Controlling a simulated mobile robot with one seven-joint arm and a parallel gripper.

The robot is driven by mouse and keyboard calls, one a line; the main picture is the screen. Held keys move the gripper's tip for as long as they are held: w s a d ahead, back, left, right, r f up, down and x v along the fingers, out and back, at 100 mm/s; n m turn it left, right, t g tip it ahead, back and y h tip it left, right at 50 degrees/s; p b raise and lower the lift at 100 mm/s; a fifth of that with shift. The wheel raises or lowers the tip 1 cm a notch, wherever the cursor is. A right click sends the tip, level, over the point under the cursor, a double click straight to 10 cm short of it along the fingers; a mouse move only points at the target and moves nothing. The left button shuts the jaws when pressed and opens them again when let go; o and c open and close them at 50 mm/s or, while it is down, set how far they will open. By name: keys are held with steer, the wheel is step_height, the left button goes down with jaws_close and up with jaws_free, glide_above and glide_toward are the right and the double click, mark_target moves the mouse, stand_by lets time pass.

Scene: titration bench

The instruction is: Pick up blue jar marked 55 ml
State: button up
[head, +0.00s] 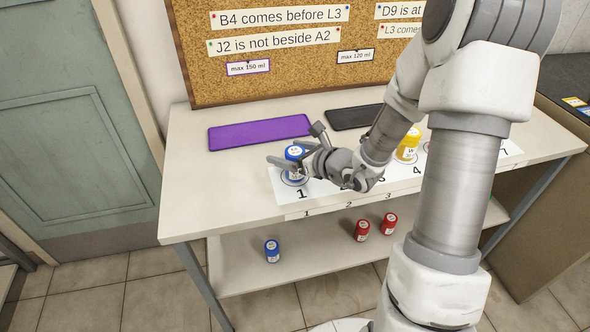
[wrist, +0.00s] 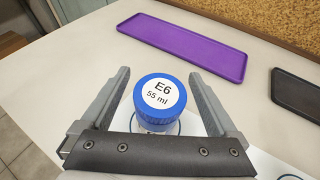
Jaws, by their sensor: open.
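The blue jar (wrist: 160,98) has a round white lid label reading "E6" and "55 ml". It stands upright at the spot marked 1 on the white numbered strip, and it shows in the head view (head: 294,153) too. My gripper (wrist: 161,84) is open, with one finger on each side of the jar. Gaps show between the jar's lid and both fingers. The gripper's body hides the jar's lower part in the wrist view. In the head view my gripper (head: 294,151) reaches the jar from the right.
A purple tray (head: 260,132) and a black tray (head: 352,117) lie behind the strip (head: 320,197). A yellow jar (head: 408,145) stands farther right. On the lower shelf (head: 315,258) are another blue jar (head: 272,250) and two red jars (head: 362,229). The table's left end is clear.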

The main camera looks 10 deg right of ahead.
steer(key=shift+w+a+f, duration=0.1)
steer(key=shift+w+a, duration=0.05)
steer(key=shift+w, duration=0.05)
steer(key=c, duration=1.5)
